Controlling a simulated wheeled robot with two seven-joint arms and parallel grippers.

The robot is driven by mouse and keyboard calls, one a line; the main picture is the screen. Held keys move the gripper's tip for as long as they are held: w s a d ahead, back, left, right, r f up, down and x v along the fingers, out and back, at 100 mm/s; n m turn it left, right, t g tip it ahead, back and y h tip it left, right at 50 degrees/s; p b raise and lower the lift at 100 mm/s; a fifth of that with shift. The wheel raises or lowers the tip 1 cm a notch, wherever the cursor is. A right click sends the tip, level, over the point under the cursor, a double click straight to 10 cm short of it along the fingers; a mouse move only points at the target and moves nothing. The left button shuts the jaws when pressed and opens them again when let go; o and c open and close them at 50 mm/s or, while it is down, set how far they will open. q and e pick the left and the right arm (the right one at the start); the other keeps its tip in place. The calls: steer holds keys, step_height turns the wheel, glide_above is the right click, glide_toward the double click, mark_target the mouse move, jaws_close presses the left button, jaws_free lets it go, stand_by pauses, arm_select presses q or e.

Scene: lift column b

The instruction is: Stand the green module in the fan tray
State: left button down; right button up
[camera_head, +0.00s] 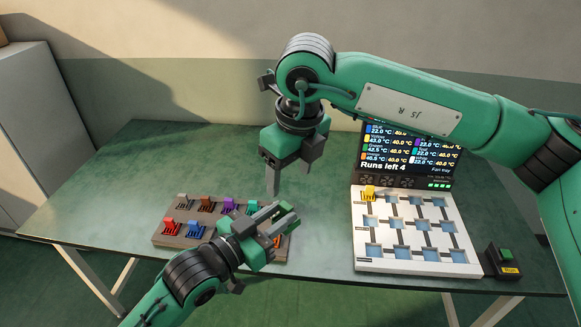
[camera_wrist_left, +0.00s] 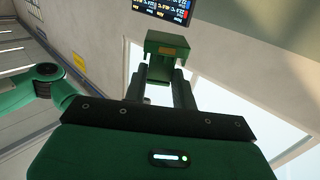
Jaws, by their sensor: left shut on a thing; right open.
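A green module (camera_head: 288,217) is held between the fingers of my left gripper (camera_head: 280,214), above the right end of the brown rack. In the left wrist view the green module (camera_wrist_left: 167,44) shows as a wide block across the fingertips. A white tray (camera_head: 363,240) with rows of blue square pockets stands on the right of the table. A row of dark round fans (camera_head: 376,181) is at its back edge, with "Fan tray" written on the screen above. A yellow module (camera_head: 369,193) stands in its back left pocket. My right gripper (camera_head: 288,175) is open and empty behind the rack.
The brown rack (camera_head: 160,238) holds several coloured modules and is partly hidden by my left arm. A screen (camera_head: 410,150) stands behind the tray. A black box with a green button (camera_head: 505,255) is right of the tray. Table between rack and tray is bare.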

mark_target(285, 206)
steer(key=f, duration=0.3)
steer(key=a+f, duration=0.1)
steer(key=f, duration=0.3)
steer(key=w+f, duration=0.1)
steer(key=f, duration=0.3)
steer(key=shift+a+f, duration=0.15)
steer(key=shift+c, duration=0.2)
steer(key=c, duration=1)
arm_select(q)
steer(key=c, duration=1.1)
jaws_free()
arm_select(e)
steer(key=shift+c, duration=0.2)
arm_select(q)
steer(key=shift+o, duration=0.2)
steer(key=shift+a, duration=0.1)
